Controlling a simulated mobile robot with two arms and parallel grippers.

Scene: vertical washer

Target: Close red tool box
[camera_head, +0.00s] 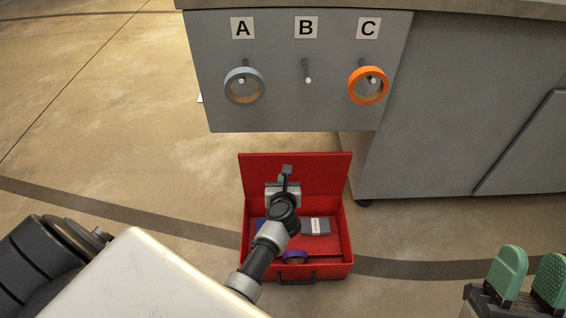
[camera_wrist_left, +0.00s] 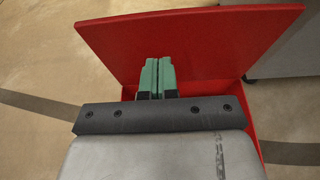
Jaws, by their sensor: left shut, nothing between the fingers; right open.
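The red tool box (camera_head: 347,235) stands on the floor in the lower middle of the head view. Its lid (camera_head: 322,172) is up, leaning back at the far side. In the left wrist view the lid (camera_wrist_left: 190,40) fills the upper part. My left gripper (camera_head: 286,172) is over the box, in front of the lid's inner face. Its green fingers (camera_wrist_left: 158,68) are together and empty; whether they touch the lid I cannot tell. My right gripper (camera_head: 528,272) is at the lower right of the head view, open and empty, away from the box.
Inside the box are a grey item (camera_head: 316,226) and a purple ring (camera_head: 295,257). A grey cabinet (camera_head: 455,100) stands behind and right. A panel (camera_head: 290,105) above the box carries pegs A, B and C, with a blue-grey ring (camera_head: 230,92) and an orange ring (camera_head: 353,87). Floor on the left is clear.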

